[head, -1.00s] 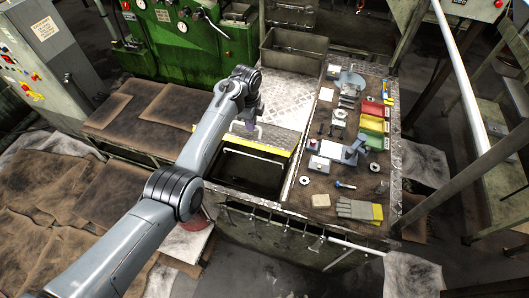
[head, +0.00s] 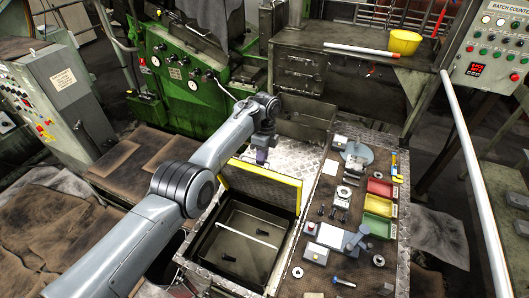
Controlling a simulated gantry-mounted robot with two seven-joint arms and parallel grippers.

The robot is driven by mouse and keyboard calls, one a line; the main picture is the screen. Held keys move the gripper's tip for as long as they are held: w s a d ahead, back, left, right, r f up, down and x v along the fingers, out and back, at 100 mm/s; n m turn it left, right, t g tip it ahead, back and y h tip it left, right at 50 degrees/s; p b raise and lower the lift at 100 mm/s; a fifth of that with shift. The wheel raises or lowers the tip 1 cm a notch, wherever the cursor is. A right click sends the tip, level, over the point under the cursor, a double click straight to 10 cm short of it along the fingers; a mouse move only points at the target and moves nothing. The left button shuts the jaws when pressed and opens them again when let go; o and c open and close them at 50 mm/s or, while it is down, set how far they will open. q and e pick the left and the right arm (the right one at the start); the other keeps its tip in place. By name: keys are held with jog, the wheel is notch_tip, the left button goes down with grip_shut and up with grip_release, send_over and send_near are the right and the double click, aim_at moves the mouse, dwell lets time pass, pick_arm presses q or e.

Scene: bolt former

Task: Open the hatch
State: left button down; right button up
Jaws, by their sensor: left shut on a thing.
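The hatch (head: 262,188) is a brownish metal lid with yellow edging. It stands raised at the back of a dark rectangular opening (head: 202,240) in the head view, tilted steeply, with its inner face showing. A pale bar (head: 248,237) crosses the opening, and small dark pieces lie inside. My left gripper (head: 261,157) is at the lid's top edge, on the far side, shut on the hatch's handle. The lid partly hides the grip, so the fingertips are hard to make out. My right gripper is not in view.
Right of the opening is a bench (head: 320,275) with several tools, a red bin (head: 380,188), a green bin (head: 376,226) and a yellow bin (head: 379,206). A green machine (head: 180,80) stands behind my left arm. A white post (head: 475,170) rises at the right.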

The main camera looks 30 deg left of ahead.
pick_arm(q)
jog(key=shift+f, duration=0.3)
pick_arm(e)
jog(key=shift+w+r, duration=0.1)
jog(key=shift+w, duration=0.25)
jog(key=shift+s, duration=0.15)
pick_arm(q)
jog(key=c, duration=1.2)
grip_release()
jog(key=shift+o, duration=0.2)
jog(key=shift+r, duration=0.15)
jog(key=shift+w+r+p, duration=0.15)
jog(key=shift+r+p, duration=0.6)
jog(key=shift+p, duration=0.05)
notch_tip(320, 180, up, 9)
jog(key=w+p, duration=0.2)
jog(key=p, duration=0.2)
jog(key=shift+a, duration=0.15)
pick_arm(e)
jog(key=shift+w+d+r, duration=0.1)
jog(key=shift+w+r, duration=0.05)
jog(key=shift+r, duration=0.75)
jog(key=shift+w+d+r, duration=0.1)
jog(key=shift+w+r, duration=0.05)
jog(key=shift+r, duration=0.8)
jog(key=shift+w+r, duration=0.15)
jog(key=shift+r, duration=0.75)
